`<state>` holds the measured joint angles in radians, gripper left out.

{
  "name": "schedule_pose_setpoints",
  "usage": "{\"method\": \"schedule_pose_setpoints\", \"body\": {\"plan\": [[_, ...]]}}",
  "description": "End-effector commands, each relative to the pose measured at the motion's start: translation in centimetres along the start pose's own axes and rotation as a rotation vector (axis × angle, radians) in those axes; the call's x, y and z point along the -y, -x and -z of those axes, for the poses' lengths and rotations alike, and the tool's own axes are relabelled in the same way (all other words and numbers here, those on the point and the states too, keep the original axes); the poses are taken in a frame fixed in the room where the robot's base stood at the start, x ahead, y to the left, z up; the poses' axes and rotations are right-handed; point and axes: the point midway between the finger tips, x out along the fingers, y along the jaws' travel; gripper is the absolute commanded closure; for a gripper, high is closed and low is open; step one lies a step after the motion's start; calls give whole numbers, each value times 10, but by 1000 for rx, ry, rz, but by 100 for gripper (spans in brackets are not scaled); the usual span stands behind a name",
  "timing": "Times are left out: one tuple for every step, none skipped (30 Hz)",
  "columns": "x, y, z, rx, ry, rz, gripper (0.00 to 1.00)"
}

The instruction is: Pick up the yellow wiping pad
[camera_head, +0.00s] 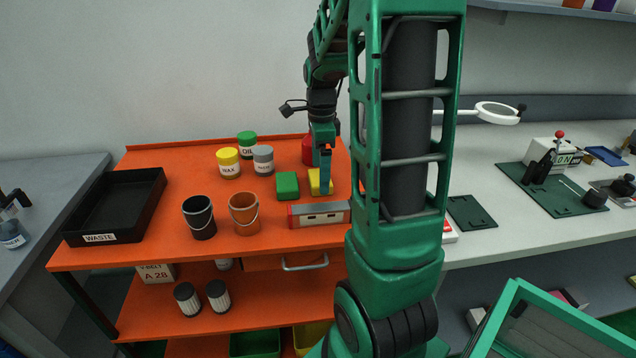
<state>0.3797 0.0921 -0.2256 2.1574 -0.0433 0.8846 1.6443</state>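The yellow wiping pad (314,182) lies on the orange top of the cart, just right of a green pad (287,186). My gripper (326,188) points down at the yellow pad, and its teal finger covers part of the pad's right side. The fingers line up in this view, so I cannot tell the gap between them or whether they touch the pad.
A grey and red box (319,214) lies just in front of the pad. A black bucket (199,218), an orange bucket (244,214) and several jars stand to the left. A black WASTE tray (114,205) is at far left. My arm hides the cart's right end.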

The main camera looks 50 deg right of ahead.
Motion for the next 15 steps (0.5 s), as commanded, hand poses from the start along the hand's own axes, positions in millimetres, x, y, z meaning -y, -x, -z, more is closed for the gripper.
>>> {"method": "schedule_pose_setpoints", "body": {"plan": [[0, -6, 0, 0, 0, -2, 8], [0, -9, 0, 0, 0, -1, 8], [0, -12, 0, 0, 1, -1, 8], [0, -14, 0, 0, 1, 0, 8], [0, -15, 0, 0, 1, 1, 8], [0, -16, 0, 0, 1, 1, 8], [0, -16, 0, 0, 1, 1, 8], [0, -16, 0, 1, 1, 2, 8], [0, -16, 0, 1, 1, 2, 8], [0, -16, 0, 1, 1, 2, 8], [0, -16, 0, 1, 1, 2, 8], [0, -16, 0, 1, 1, 1, 8], [0, -16, 0, 1, 1, 1, 15], [0, -16, 0, 1, 2, 1, 22], [0, -16, -1, 1, 2, 1, 32]]}}
